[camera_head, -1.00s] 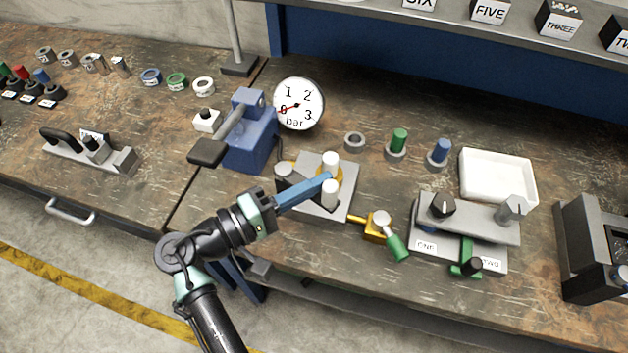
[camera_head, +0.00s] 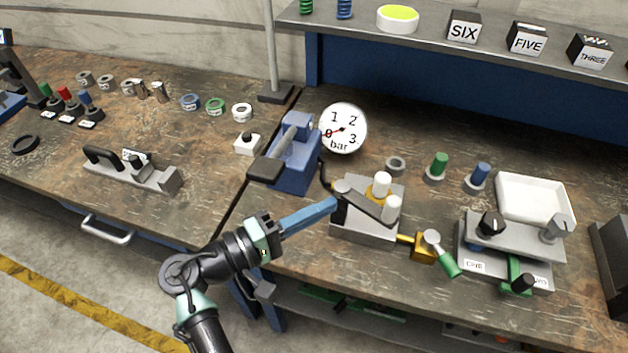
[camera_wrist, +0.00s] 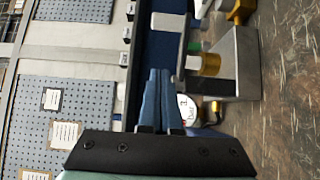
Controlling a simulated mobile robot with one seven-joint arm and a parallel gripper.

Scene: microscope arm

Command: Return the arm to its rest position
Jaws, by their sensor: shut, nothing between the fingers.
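A grey block (camera_head: 365,232) stands on the bench at the middle right. On it a dark swing arm (camera_head: 366,206) runs from a pivot at the left to a white knob (camera_head: 392,208) at its front right end. Behind the arm a white cylinder (camera_head: 381,183) stands in a gold ring. My gripper (camera_head: 334,203) is shut and empty, its blue fingers pointing right. The fingertips are at the block's left side by the pivot; I cannot tell if they touch. In the wrist view the closed fingers (camera_wrist: 158,80) lie beside the gold ring (camera_wrist: 211,64).
A blue hand pump (camera_head: 292,165) and a pressure gauge (camera_head: 343,128) stand behind the fingers. A brass valve (camera_head: 424,247) with a green handle is right of the block. A grey clamp fixture (camera_head: 512,250) stands further right.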

